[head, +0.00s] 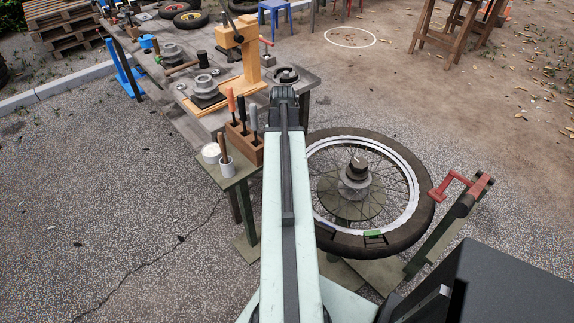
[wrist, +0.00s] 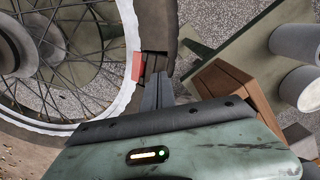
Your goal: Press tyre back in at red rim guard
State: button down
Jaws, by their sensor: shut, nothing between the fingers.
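The wheel, with its dark tyre (head: 411,232) and white rim (head: 411,196), lies flat on a stand. The tyre also shows in the wrist view (wrist: 157,22). The red rim guard (wrist: 136,66) sits on the rim's edge in the wrist view; my arm hides it in the head view. A darker blocky piece of tyre (wrist: 154,62) shows just right of the guard. My gripper (wrist: 157,77) is shut and empty, its tips close to that piece; I cannot tell whether they touch. A green guard (head: 374,234) and a blue guard (head: 325,228) sit at the wheel's near side.
A wooden tool block (head: 244,143) with upright handles stands left of the wheel, and also close right of my gripper in the wrist view (wrist: 236,90). White cups (head: 227,167) stand beside it. A red-handled crank post (head: 450,186) rises at the right. A workbench (head: 310,82) lies beyond.

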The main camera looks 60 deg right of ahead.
jog(key=shift+w+f+b, duration=0.2)
jog(key=shift+f+b, duration=0.05)
jog(key=shift+b, duration=0.05)
jog(key=shift+w+a+f+b, duration=0.15)
jog(key=shift+w+f+b, duration=0.1)
jog(key=shift+f+b, duration=0.35)
dwell(1.0)
jog(key=shift+f, duration=0.2)
jog(key=shift+w+f+b, duration=0.1)
jog(key=shift+f+b, duration=0.1)
jog(key=shift+b, duration=0.2)
notch_tip(320, 180, up, 8)
jog(key=p, duration=0.8)
jog(key=shift+r, duration=0.1)
